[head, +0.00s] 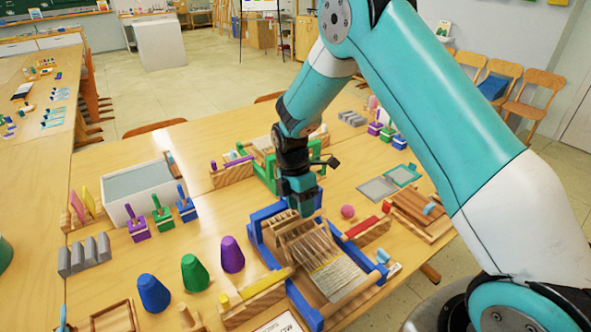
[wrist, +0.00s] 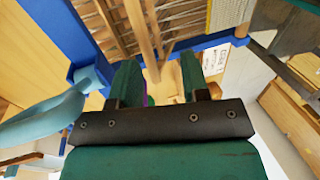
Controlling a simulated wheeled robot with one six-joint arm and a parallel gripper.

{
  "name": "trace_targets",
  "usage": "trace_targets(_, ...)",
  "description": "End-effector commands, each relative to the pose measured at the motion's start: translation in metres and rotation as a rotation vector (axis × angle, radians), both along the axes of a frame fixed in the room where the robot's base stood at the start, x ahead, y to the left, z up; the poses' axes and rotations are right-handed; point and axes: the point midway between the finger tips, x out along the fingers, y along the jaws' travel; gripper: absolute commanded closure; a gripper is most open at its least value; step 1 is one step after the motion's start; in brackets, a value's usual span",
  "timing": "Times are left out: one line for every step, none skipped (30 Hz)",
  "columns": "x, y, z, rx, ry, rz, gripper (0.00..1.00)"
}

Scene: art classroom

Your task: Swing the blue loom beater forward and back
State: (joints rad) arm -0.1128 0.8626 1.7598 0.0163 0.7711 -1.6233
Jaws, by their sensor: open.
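The blue-framed loom (head: 299,294) stands on the table in front of me, with pale threads and a woven patch across its wooden middle. A blue upright and bar at its far end (head: 262,215) are partly behind my gripper. My gripper (head: 304,209) points down above the loom's far part. In the wrist view my gripper (wrist: 160,78) has its two green fingers apart with nothing held between them. A blue bar (wrist: 205,42) and a wooden rod (wrist: 140,32) of the loom lie beyond the fingertips. I cannot tell whether the fingers touch the loom.
A green loom (head: 266,157) stands behind. Blue, green and purple cones (head: 232,255) stand left of the blue loom, near a white-walled tray (head: 141,191). A pink ball (head: 348,211) and wooden frames (head: 424,214) lie right.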

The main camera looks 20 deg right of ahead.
Motion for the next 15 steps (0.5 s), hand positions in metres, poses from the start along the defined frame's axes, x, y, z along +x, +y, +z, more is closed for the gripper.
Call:
trace_targets(0.004,0.001,0.012,0.000,-0.007,0.000,0.58)
trace_targets(0.006,0.001,0.020,0.000,-0.008,0.000,0.58)
trace_targets(0.009,0.002,0.030,0.000,-0.008,0.000,0.58)
trace_targets(0.011,0.002,0.037,0.000,-0.008,0.000,0.58)
trace_targets(0.013,0.002,0.045,0.000,-0.007,0.000,0.58)
trace_targets(0.016,0.003,0.055,0.000,-0.007,0.000,0.58)
trace_targets(0.018,0.003,0.062,0.000,-0.008,0.000,0.58)
trace_targets(0.019,0.003,0.070,0.000,-0.008,0.000,0.58)
trace_targets(0.021,0.004,0.078,0.000,-0.006,0.000,0.58)
trace_targets(0.023,0.004,0.085,0.000,-0.007,0.000,0.58)
trace_targets(0.025,0.004,0.091,0.000,-0.007,0.000,0.58)
trace_targets(0.026,0.004,0.098,0.000,-0.005,0.000,0.58)
trace_targets(0.027,0.005,0.104,0.000,-0.006,0.000,0.58)
trace_targets(0.029,0.005,0.108,0.000,-0.005,0.000,0.58)
trace_targets(0.030,0.005,0.113,0.000,-0.004,0.000,0.58)
